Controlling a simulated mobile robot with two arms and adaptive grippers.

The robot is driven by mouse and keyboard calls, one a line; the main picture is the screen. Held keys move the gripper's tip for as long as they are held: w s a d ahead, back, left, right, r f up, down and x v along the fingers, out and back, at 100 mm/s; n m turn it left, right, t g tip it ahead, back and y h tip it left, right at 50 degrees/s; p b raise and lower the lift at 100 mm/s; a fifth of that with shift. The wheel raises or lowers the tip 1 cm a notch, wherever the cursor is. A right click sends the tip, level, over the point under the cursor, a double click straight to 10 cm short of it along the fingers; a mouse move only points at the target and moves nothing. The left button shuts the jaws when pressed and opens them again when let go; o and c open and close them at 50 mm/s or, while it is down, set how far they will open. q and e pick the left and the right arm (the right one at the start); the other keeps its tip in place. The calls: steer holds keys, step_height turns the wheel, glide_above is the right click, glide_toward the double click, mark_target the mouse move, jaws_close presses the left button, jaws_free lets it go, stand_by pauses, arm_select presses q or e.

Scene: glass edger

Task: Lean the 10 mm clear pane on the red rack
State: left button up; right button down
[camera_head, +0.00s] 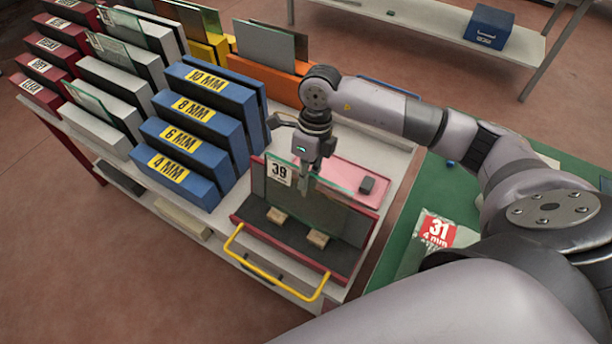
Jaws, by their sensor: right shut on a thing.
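A clear glass pane (325,212) with a white label reading 39 (279,172) is in the red rack (345,277), above its dark base. Its thickness cannot be read here. Its lower edge is at or just above two small wooden blocks (317,238); I cannot tell whether it touches them. My right gripper (305,182) comes down from above and is shut on the pane's upper edge. The pane looks close to upright, slightly tilted back; contact with the rack's back is not clear. My left gripper is not in view.
Blue slotted blocks (190,140) marked 10, 8, 6 and 4 MM stand left of the rack. A yellow handle (236,258) fronts the rack.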

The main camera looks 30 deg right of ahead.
steer(key=shift+f, duration=0.15)
steer(key=c, duration=1.6)
jaws_free()
steer(key=shift+c, duration=0.2)
steer(key=shift+s, duration=0.1)
steer(key=v, duration=1.2)
steer(key=shift+f, duration=0.1)
